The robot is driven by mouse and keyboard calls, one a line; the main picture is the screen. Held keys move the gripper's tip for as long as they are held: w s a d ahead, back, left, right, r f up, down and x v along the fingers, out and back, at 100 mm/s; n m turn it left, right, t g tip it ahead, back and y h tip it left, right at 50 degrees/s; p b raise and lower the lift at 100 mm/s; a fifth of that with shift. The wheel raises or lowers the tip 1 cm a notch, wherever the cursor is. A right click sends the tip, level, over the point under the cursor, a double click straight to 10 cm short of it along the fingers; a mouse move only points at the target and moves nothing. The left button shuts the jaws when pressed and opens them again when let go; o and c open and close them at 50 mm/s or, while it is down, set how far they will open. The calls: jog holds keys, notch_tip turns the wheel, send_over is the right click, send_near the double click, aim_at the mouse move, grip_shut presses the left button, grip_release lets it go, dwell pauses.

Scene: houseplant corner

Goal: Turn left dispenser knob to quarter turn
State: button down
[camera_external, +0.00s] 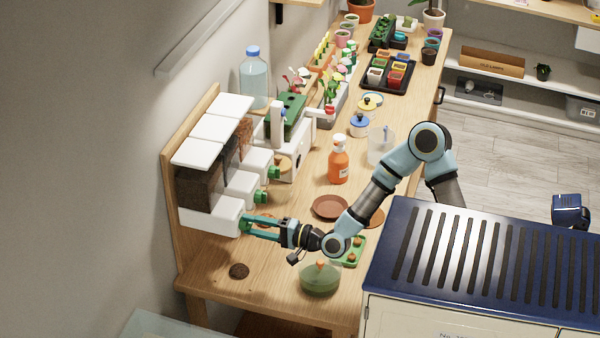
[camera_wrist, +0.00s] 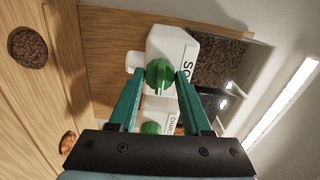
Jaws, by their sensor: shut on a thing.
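The dispenser unit (camera_external: 212,218) has several white dispensers side by side on a wooden backboard at the left end of the table. Green knobs stick out of the dispenser fronts. The left dispenser's green knob (camera_wrist: 159,74) shows in the wrist view on its white housing (camera_wrist: 172,48), with its raised ridge pointing along the finger direction. My gripper (camera_external: 248,226) reaches the nearest dispenser in the external view. In the wrist view my gripper (camera_wrist: 159,78) has its two teal fingers on either side of the knob, shut on it. A second green knob (camera_wrist: 151,128) lies below it, partly hidden by my gripper.
A dark brown disc of soil or grains (camera_external: 239,271) lies on the table in front of the dispensers. A green bowl (camera_external: 320,281), a brown saucer (camera_external: 330,208) and an orange spray bottle (camera_external: 338,165) stand near my arm.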

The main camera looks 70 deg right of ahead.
jog(key=shift+m, duration=0.3)
jog(key=shift+c, duration=1.7)
grip_release()
jog(key=s+b, duration=0.3)
jog(key=s, duration=0.7)
jog(key=shift+s, duration=0.4)
